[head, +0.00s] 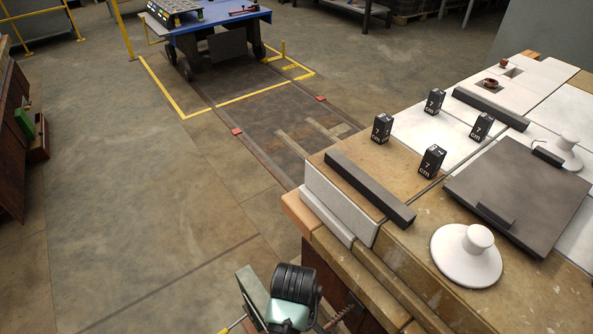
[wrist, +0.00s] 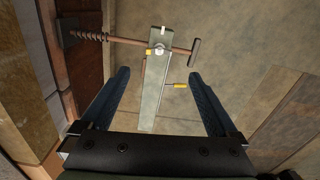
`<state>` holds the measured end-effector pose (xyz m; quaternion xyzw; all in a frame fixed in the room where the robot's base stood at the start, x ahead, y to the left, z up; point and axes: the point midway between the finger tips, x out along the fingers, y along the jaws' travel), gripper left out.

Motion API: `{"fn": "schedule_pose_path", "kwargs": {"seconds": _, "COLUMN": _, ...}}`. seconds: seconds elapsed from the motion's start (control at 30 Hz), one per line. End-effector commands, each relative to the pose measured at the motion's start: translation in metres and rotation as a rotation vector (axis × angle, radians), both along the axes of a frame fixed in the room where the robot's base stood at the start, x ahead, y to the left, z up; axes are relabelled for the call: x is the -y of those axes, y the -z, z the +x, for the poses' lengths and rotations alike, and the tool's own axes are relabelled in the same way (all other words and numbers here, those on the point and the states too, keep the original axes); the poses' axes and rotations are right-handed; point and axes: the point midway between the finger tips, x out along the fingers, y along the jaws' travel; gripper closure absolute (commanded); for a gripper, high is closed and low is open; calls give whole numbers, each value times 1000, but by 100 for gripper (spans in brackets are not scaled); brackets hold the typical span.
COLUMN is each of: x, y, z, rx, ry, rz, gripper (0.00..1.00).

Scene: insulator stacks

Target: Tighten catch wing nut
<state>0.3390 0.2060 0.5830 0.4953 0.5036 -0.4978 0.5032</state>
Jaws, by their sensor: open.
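In the wrist view, a rusty rod runs across the top, with a coil spring (wrist: 88,36) at its left and a T-shaped cross-piece (wrist: 195,47) at its right end. The cross-piece looks like the wing nut, though I cannot be sure. The rod meets a grey metal bar (wrist: 150,100) near a bolt head. My gripper (wrist: 158,73) is open, its two dark blue fingers on either side of the bar; nothing is gripped. The cross-piece lies beyond the right fingertip. In the head view, the bar (head: 250,285) and spring (head: 338,317) show beside my dark wrist, which hides the fingers.
The stone-topped bench (head: 400,240) on the right carries a dark plate (head: 525,190), white knobbed discs (head: 465,262), small black blocks (head: 432,160) and dark bars (head: 370,187). A blue-topped cart (head: 225,20) stands far back.

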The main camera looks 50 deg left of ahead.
Motion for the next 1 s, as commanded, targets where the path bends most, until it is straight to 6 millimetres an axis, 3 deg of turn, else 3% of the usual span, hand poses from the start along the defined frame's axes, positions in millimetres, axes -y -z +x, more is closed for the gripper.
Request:
{"fn": "schedule_pose_path", "kwargs": {"seconds": 0.3, "x": 1, "y": 71, "z": -1, "rx": -1, "ry": 2, "rz": -1, "gripper": 5}}
{"fn": "schedule_pose_path", "kwargs": {"seconds": 0.5, "x": 0, "y": 100, "z": 0, "rx": 1, "ry": 3, "rz": 0, "gripper": 5}}
{"fn": "schedule_pose_path", "kwargs": {"seconds": 0.97, "x": 0, "y": 110, "z": 1, "rx": 3, "ry": 3, "rz": 2, "gripper": 5}}
{"fn": "schedule_pose_path", "kwargs": {"seconds": 1.0, "x": 0, "y": 110, "z": 1, "rx": 3, "ry": 3, "rz": 2, "gripper": 10}}
